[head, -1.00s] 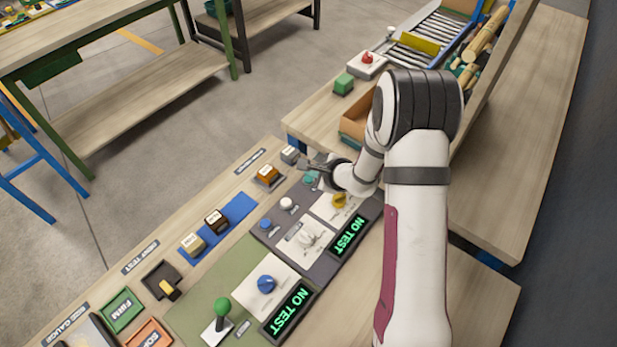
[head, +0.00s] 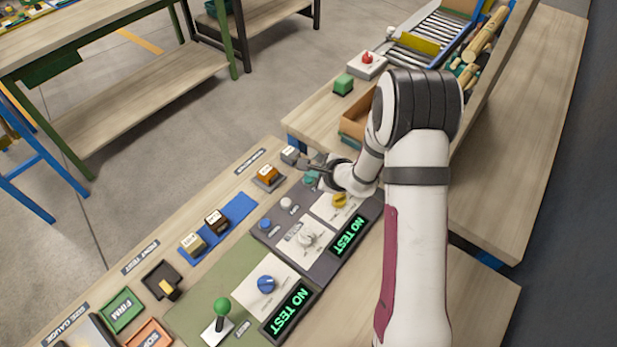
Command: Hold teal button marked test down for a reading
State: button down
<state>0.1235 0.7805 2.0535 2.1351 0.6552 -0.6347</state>
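The teal button (head: 310,180) is at the far end of the dark grey panel (head: 325,261), partly hidden by my gripper. My gripper (head: 308,165) is just above or at the button; I cannot tell whether it touches. Its fingers are small and dark here, and whether they are open or shut is unclear. The button's marking is not readable. The panel's display (head: 348,235) reads NO TEST in green.
On the same panel are a white button (head: 286,203), a blue button (head: 265,224), a white knob (head: 308,238) and a yellow knob (head: 340,200). A nearer display (head: 292,311) also reads NO TEST. Labelled blocks (head: 216,221) stand on a blue mat left of the panel.

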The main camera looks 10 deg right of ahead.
aim_at(312, 181)
jog(key=shift+f, duration=0.1)
jog(key=shift+f, duration=0.3)
jog(key=shift+f, duration=0.35)
dwell(1.9)
jog(key=shift+r, duration=0.1)
dwell(0.6)
jog(key=shift+r, duration=0.65)
notch_tip(312, 181, up, 5)
jog(key=shift+r, duration=0.1)
dwell(0.5)
